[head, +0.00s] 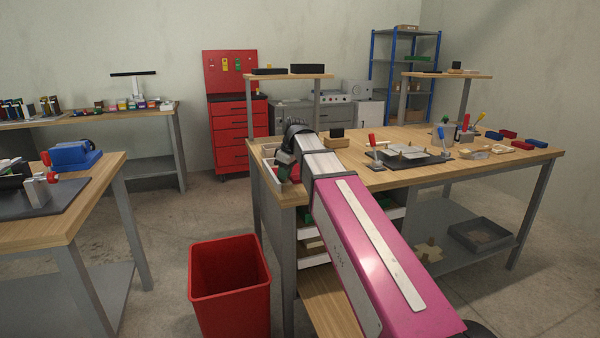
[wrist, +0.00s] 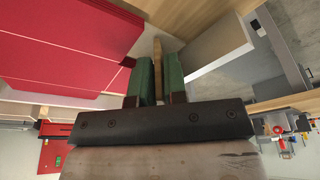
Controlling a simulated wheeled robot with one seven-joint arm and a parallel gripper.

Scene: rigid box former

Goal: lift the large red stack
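The large red stack (wrist: 65,50) fills the upper left of the wrist view, with thin pale lines between its layers. My gripper (wrist: 159,72) shows in the wrist view with two green fingers a small gap apart, to the right of the stack. A narrow brown strip shows in the gap; I cannot tell whether the fingers touch it. The red stack is not between the fingers. In the head view my gripper (head: 284,166) is over a pale tray (head: 268,178) at the bench's left end, partly hidden by my arm, with a bit of red beside it.
A pale grey block (wrist: 218,50) stands right of the fingers in the wrist view. A red bin (head: 230,285) stands on the floor.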

